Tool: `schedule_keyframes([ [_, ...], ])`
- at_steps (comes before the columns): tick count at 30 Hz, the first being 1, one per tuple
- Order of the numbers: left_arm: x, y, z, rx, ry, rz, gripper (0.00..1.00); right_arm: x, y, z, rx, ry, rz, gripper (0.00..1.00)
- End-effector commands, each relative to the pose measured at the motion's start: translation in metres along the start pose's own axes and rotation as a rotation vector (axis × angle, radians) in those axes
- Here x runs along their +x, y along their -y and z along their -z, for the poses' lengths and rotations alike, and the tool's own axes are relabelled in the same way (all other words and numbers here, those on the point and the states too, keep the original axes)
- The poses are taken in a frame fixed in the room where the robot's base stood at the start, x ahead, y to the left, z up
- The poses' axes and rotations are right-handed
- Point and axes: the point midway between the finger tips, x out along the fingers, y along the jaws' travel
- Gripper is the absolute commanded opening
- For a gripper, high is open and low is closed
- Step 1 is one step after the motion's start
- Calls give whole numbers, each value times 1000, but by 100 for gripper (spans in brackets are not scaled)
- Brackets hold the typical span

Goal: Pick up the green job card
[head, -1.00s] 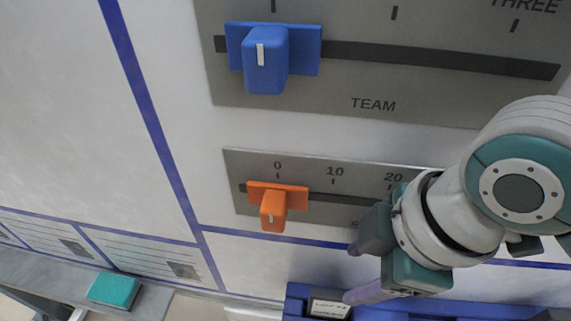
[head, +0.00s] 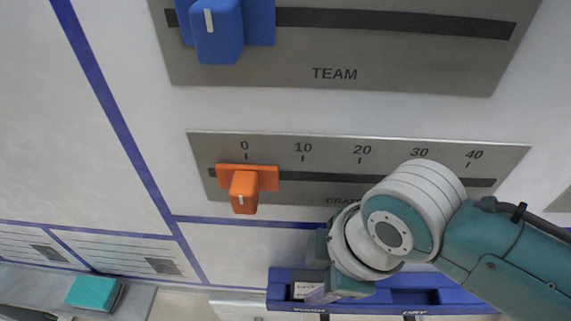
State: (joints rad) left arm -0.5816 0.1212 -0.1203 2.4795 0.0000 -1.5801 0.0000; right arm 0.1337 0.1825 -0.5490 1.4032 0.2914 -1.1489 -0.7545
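No green job card can be made out in the head view. A small pale card or label (head: 305,290) shows in the left part of the blue tray (head: 282,279), partly behind my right gripper. My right gripper (head: 317,274) is at the tray's left part, in front of the board. Its two fingers are apart, and I see nothing between them. Whether it touches the tray I cannot tell. My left gripper is not in view.
The board carries an orange slider (head: 244,190) at 0 and a blue slider (head: 217,32) on the TEAM panel (head: 330,90). A teal block (head: 92,291) lies on the grey ledge (head: 140,304) at lower left.

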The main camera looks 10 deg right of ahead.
Motion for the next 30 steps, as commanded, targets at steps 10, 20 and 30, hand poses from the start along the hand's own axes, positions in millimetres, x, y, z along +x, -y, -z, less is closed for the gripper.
schedule_keyframes([
  [10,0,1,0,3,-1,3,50,0,0,0,1,1,1,16],
  [20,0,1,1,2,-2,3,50,0,0,0,1,1,0,0],
  [30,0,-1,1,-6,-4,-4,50,0,0,-1,1,1,-1,0],
])
